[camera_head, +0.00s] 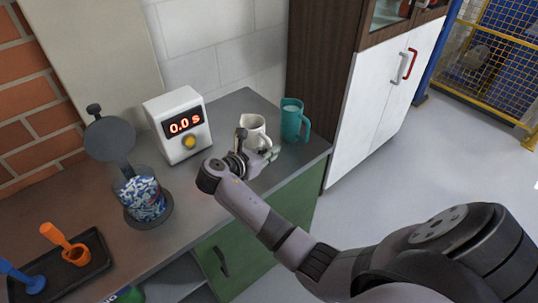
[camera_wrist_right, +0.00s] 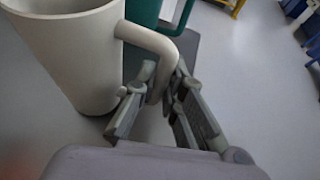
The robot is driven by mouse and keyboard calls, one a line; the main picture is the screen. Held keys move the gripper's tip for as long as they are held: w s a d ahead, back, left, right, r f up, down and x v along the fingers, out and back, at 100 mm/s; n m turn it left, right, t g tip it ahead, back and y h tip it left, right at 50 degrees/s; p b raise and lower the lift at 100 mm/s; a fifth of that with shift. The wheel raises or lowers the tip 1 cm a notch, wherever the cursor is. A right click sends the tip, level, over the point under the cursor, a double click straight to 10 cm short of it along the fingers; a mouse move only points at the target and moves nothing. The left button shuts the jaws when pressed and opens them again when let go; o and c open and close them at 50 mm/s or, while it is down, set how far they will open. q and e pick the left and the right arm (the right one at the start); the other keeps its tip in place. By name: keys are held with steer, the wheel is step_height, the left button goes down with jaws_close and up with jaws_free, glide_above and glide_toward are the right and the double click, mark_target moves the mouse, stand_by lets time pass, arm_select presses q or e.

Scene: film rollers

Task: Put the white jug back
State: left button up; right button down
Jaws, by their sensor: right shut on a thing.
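The white jug (camera_head: 254,126) stands upright near the back right of the counter, beside a teal jug (camera_head: 293,122). In the right wrist view the white jug (camera_wrist_right: 75,50) fills the upper left, with its handle running between my fingers. My right gripper (camera_head: 268,155) is at the jug's handle, on the side facing me; its fingers (camera_wrist_right: 160,95) are shut on the handle. In the head view my wrist covers part of the jug's lower side, and I cannot tell exactly whether its base touches the counter. My left gripper is not in view.
A white timer (camera_head: 178,125) reading 0.0 s stands left of the jug. The counter's right edge is close to the teal jug.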

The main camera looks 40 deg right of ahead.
steer(key=shift+f, duration=0.5)
steer(key=c, duration=1.7)
jaws_free()
steer(key=shift+f, duration=0.1)
steer(key=v, duration=1.2)
